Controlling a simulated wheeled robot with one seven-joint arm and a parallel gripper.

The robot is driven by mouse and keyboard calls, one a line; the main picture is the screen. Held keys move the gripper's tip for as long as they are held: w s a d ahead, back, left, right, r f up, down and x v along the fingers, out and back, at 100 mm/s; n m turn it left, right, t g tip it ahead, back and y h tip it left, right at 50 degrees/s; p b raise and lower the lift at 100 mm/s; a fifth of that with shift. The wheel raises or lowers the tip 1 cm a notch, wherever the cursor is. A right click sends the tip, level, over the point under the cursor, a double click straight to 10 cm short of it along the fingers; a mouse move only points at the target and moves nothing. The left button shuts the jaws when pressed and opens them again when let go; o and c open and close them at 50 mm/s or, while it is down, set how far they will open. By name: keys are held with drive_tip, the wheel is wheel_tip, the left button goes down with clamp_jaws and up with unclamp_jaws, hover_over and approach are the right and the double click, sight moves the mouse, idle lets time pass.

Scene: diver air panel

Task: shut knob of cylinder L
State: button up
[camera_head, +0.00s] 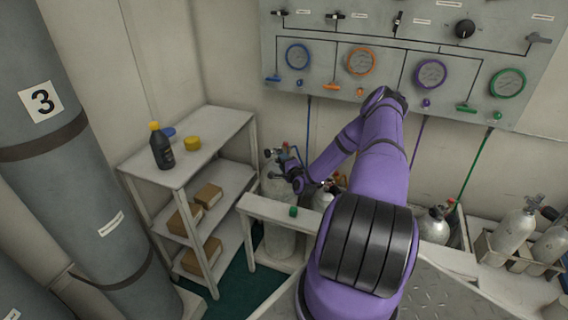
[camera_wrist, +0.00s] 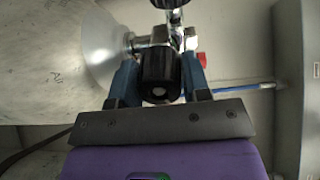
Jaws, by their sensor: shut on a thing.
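A black knob (camera_wrist: 158,70) sits on a metal valve at the neck of a pale grey cylinder (camera_wrist: 60,55) marked "Air" in the wrist view. My gripper (camera_wrist: 159,77) is shut on this knob, with one blue finger on each side. In the head view my gripper (camera_head: 278,165) is at the top of the pale cylinder (camera_head: 279,230) behind the white rail. My wrist partly hides the valve there. I cannot read a letter L on the cylinder. How far the knob is turned cannot be told.
A shelf (camera_head: 188,160) with a dark bottle (camera_head: 161,148) and boxes stands left of the cylinder. More cylinders (camera_head: 514,232) stand at right. The gauge panel (camera_head: 400,50) is behind.

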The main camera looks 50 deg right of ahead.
drive_tip(key=m, duration=0.5)
idle(0.8)
drive_tip(key=o, duration=0.9)
drive_tip(key=shift+s, duration=0.1)
drive_tip(key=v, duration=1)
drive_tip(key=shift+s, duration=0.35)
